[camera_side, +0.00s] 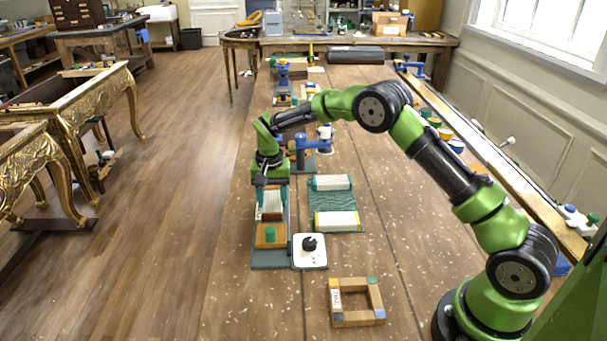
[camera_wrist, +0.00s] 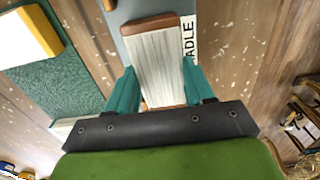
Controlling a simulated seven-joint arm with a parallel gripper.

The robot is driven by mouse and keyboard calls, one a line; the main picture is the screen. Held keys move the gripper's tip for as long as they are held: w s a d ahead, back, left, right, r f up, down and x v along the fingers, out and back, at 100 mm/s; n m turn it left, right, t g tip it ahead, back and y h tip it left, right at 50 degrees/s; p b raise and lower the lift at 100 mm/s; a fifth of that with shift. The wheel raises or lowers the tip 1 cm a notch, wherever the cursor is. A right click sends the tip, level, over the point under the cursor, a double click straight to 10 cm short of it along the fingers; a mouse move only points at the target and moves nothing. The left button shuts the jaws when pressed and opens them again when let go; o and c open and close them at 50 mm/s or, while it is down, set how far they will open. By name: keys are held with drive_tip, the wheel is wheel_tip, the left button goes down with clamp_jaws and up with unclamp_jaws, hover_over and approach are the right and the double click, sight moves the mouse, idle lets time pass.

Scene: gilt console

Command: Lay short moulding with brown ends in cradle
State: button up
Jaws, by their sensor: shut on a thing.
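The short moulding with brown ends (camera_wrist: 155,62) is pale and grained, and lies between my gripper's teal fingers in the wrist view. My gripper (camera_wrist: 158,82) is shut on it across its width. In the side view the moulding (camera_side: 272,201) shows under my gripper (camera_side: 267,190), over the long grey-green base of the cradle (camera_side: 284,262). A label ending in "ADLE" (camera_wrist: 189,38) lies along the moulding's right side in the wrist view. I cannot tell whether the moulding touches the cradle's bed or hangs just above it.
A green mat (camera_side: 331,205) to the right bears a teal-ended moulding (camera_side: 331,183) and a yellow-ended one (camera_side: 337,221). A brown block with a green knob (camera_side: 270,234) stands at the base's near end. A white plate with a black knob (camera_side: 309,251) and a wooden frame (camera_side: 350,317) are nearer.

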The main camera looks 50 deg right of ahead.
drive_tip(key=o, duration=1.1)
wheel_tip(320, 180, up, 17)
drive_tip(key=shift+f, duration=0.1)
